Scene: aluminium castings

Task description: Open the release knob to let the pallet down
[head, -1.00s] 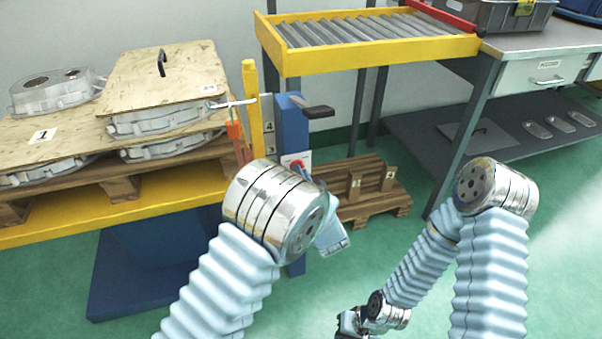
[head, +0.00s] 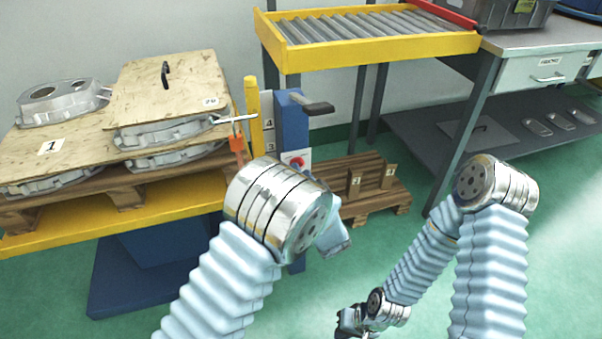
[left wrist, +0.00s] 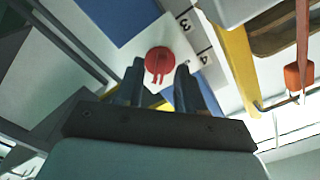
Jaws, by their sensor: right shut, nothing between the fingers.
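The red release knob (left wrist: 159,61) is on a pale panel beside the numbered scale in the left wrist view. It also shows small on the blue column in the head view (head: 297,162). My left gripper (left wrist: 160,66) has its two fingers apart, one on each side of the knob; I cannot make out contact. In the head view my left wrist hides these fingers. The wooden pallet (head: 124,192) rests on the yellow lift platform (head: 165,216), loaded with boards and castings. My right gripper (head: 350,321) is shut and empty, low at the bottom of the head view.
The blue lift column (head: 292,125) has a dark handle (head: 318,108) on top. A roller conveyor (head: 370,27) stands behind it, with a grey bench (head: 548,42) to the right. Another pallet (head: 345,180) lies on the floor behind.

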